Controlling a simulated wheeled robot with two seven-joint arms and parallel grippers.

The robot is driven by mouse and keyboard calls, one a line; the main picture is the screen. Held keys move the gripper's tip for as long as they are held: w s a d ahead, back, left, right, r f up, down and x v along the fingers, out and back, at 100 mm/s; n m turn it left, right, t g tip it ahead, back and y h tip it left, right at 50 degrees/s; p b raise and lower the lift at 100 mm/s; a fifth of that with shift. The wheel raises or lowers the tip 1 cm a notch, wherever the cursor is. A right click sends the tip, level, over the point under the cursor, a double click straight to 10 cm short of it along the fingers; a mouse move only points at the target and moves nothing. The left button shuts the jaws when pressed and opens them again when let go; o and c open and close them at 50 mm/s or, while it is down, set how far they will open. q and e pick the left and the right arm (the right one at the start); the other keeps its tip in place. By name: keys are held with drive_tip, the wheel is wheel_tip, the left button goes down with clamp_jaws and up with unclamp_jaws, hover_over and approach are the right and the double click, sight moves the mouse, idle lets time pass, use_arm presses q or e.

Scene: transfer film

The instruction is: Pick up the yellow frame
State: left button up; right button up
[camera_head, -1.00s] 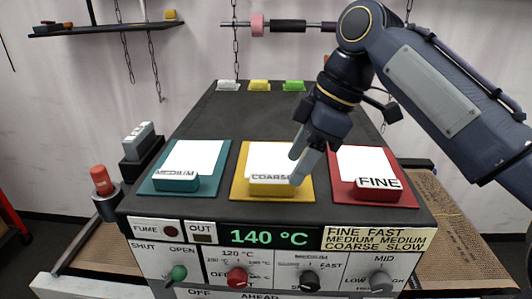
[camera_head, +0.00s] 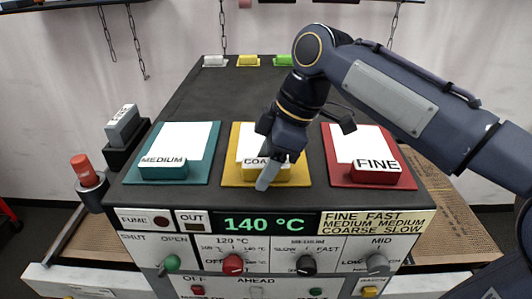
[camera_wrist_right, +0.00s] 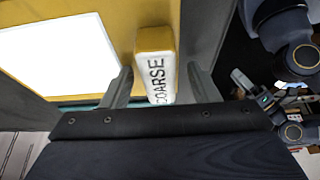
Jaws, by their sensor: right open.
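The yellow frame (camera_head: 229,173) lies flat on the dark machine top, around a white sheet (camera_head: 249,136), with a yellow block handle (camera_head: 291,174) labelled COARSE at its near edge. My right gripper (camera_head: 267,174) is at this handle and hides part of its label. In the right wrist view the open fingers (camera_wrist_right: 157,85) stand on either side of the COARSE handle (camera_wrist_right: 155,42). I cannot tell whether they touch it.
A teal MEDIUM frame (camera_head: 205,165) lies to the left and a red FINE frame (camera_head: 335,168) to the right. The front panel (camera_head: 150,248) has knobs and a 140 °C display. A grey block (camera_head: 122,125) stands at the left.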

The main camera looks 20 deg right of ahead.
drive_tip(key=c, duration=1.1)
drive_tip(key=shift+r, duration=0.15)
